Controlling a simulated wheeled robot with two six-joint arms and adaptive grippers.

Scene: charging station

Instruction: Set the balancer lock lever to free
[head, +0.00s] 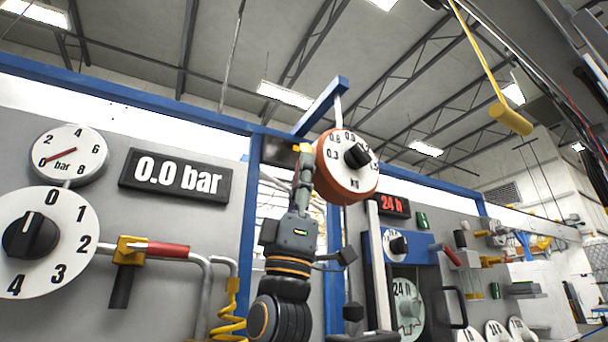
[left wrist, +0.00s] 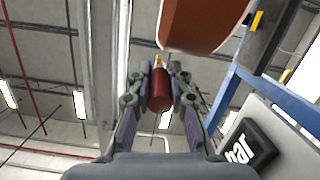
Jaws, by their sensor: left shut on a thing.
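The balancer (head: 340,183) is an orange-brown drum with a white kg dial (head: 328,146) and a black knob, hung below a blue beam. It also shows at the top of the left wrist view (left wrist: 205,25). My left gripper (head: 303,160) is raised just left of the drum. In the left wrist view its fingers (left wrist: 160,82) are shut on the lock lever's red handle (left wrist: 160,98), whose end points toward the camera. A small yellow part shows beyond the handle. In the head view the gripper hides most of the lever. My right gripper is not in view.
On the left panel are a 0.0 bar display (head: 176,178), a pressure gauge (head: 70,155), a numbered knob (head: 30,238) and a red-handled valve (head: 165,250). A blue post (head: 250,215) stands close left of my arm. A yellow cylinder (head: 512,118) hangs at upper right.

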